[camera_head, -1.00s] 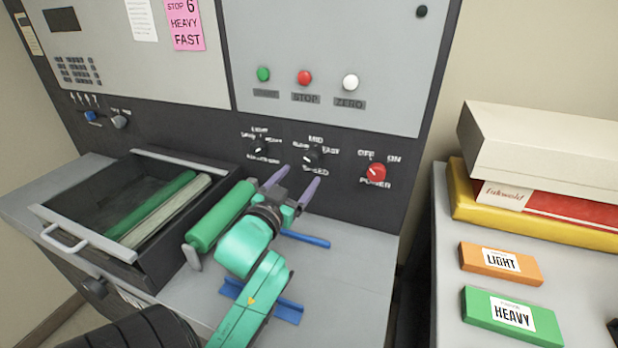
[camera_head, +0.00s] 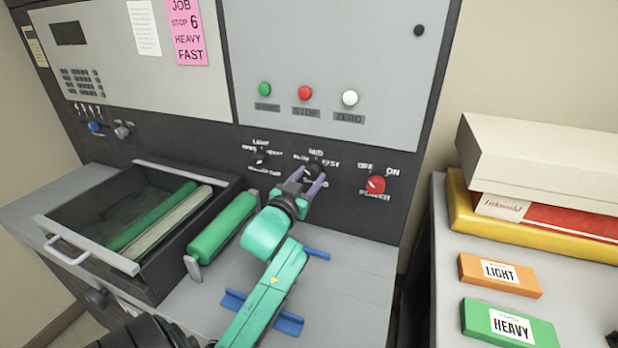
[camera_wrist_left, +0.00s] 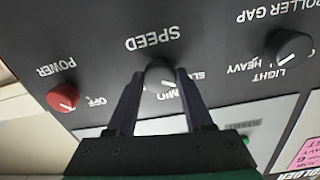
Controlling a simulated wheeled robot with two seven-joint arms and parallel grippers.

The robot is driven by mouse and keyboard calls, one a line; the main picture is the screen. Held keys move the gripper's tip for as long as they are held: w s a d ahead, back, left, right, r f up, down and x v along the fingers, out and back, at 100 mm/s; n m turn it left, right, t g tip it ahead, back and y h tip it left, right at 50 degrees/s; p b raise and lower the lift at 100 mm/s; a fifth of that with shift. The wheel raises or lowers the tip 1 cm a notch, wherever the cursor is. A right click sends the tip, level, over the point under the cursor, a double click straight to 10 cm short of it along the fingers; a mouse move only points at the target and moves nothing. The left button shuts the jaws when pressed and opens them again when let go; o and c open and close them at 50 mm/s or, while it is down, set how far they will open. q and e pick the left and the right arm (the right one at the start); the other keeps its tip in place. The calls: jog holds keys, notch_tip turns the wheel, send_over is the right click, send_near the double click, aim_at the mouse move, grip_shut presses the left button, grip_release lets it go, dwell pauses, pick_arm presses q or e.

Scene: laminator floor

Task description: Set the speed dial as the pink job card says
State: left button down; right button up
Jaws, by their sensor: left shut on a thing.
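The pink job card (camera_head: 187,32) is at the top of the head view and reads JOB, STOP 6, HEAVY, FAST. The black speed dial (camera_head: 314,168) is on the dark panel, with SLOW, MID and FAST around it. It also shows in the left wrist view (camera_wrist_left: 160,73), upside down. My left gripper (camera_head: 308,175) is at the speed dial. In the left wrist view its fingers (camera_wrist_left: 160,80) are closed on either side of the knob. Its arm hides part of the SPEED label in the head view. My right gripper is not in view.
The red power knob (camera_head: 376,184) is right of the speed dial, and the roller gap dial (camera_head: 262,157) is left. An open drawer (camera_head: 150,165) with rollers and a green roller (camera_head: 222,227) are left of my arm. Light (camera_head: 500,274) and heavy (camera_head: 510,326) boxes lie on the right.

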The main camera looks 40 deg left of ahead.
pick_arm(q)
jog(key=shift+m, duration=0.3)
jog(key=shift+m+p, duration=0.6)
jog(key=shift+m, duration=0.2)
jog(key=m+p, duration=0.1)
jog(key=m, duration=0.2)
jog(key=shift+p, duration=0.4)
jog(key=m+p, duration=0.2)
jog(key=m, duration=0.4)
jog(key=shift+r+m, duration=0.1)
jog(key=shift+m, duration=0.2)
jog(key=m+p, duration=0.1)
jog(key=m, duration=0.2)
jog(key=m+p, duration=0.1)
jog(key=m, duration=0.2)
jog(key=shift+g+y, duration=0.3)
jog(key=m+p, duration=0.1)
jog(key=m, duration=0.4)
jog(key=shift+p, duration=0.3)
jog(key=shift+m, duration=0.4)
